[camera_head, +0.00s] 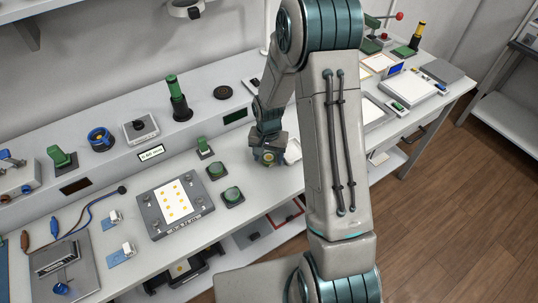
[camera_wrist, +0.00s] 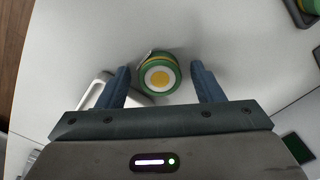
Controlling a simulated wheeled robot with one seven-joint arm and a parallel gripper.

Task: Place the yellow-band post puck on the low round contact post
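The yellow-band puck (camera_wrist: 160,56) is green with a yellow band and a white top with a yellow dot. It stands between the fingers of my gripper (camera_wrist: 160,70) in the wrist view, with a gap on both sides. My gripper is open. In the head view my gripper (camera_head: 268,158) is low over the bench, and I cannot make out the puck there. Two low round green pieces on dark square bases, one nearer (camera_head: 232,195) and one farther (camera_head: 215,170), sit left of it. I cannot tell which is the low round contact post.
A dark panel with a white dotted sheet (camera_head: 173,202) lies farther left. A green switch (camera_head: 204,147) stands near the raised back ledge. A pale object (camera_wrist: 95,90) lies beside the left finger.

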